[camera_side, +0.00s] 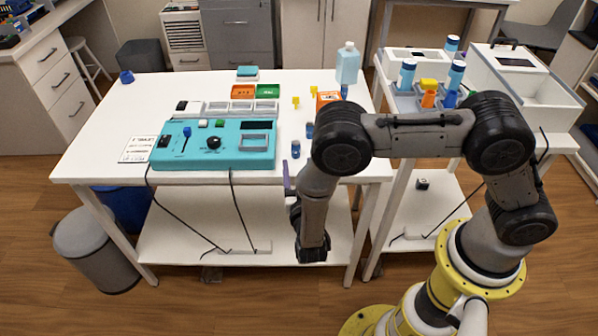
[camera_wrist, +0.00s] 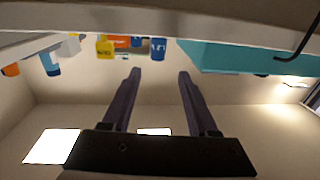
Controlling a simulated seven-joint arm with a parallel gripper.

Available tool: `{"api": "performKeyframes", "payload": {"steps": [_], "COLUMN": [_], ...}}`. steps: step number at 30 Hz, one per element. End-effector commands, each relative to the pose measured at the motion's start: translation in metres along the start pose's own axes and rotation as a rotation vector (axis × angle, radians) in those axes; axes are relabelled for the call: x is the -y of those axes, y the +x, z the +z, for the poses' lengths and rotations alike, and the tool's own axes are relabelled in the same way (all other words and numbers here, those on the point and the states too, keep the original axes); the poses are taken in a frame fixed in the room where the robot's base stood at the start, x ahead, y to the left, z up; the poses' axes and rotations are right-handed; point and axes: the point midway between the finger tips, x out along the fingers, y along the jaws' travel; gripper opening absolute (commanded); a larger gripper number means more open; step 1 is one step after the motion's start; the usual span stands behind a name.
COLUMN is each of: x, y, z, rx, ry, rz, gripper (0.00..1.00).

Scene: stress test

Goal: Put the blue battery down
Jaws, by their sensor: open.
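Two small blue batteries stand upright on the white table near its front edge, right of the teal device: a nearer blue battery (camera_side: 296,149) and a farther one (camera_side: 310,130). A blue battery (camera_wrist: 158,48) also shows in the wrist view, which is upside down, beyond the fingertips and apart from them. My gripper (camera_wrist: 160,72) is open, with nothing between its two dark purple fingers. In the side view a purple finger (camera_side: 287,178) shows at the table's front edge, below the nearer battery; the rest is mostly hidden by my arm.
The teal device (camera_side: 228,157) fills the table's front middle, with cables hanging down. Yellow pieces (camera_side: 296,102), an orange box (camera_side: 327,98) and a pale blue bottle (camera_side: 348,65) stand farther back. A side table at right holds bottles and a white bin (camera_side: 540,88). The table's left side is mostly clear.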

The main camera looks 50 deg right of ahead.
Motion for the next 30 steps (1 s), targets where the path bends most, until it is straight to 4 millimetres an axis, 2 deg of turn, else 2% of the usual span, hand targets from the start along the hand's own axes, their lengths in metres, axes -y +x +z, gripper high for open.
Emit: {"api": "performKeyframes", "payload": {"steps": [3,9,14,17,20,24,27,30], "x": [0.000,-0.001,0.010,0.029,0.055,0.079,0.081,0.069], "y": [-0.011,-0.016,-0.008,0.005,0.018,0.022,0.014,-0.002], "z": [0.000,0.000,-0.007,-0.021,-0.047,-0.100,-0.142,-0.184], "rx": [0.000,0.000,0.055,0.165,0.310,0.502,0.612,0.699], "ry": [0.000,0.000,0.042,0.114,0.202,0.285,0.300,0.278], "rz": [-0.002,0.001,-0.016,-0.061,-0.145,-0.305,-0.428,-0.546], "gripper": [0.59,0.59,0.59,0.59,0.59,0.59,0.59,0.59]}}
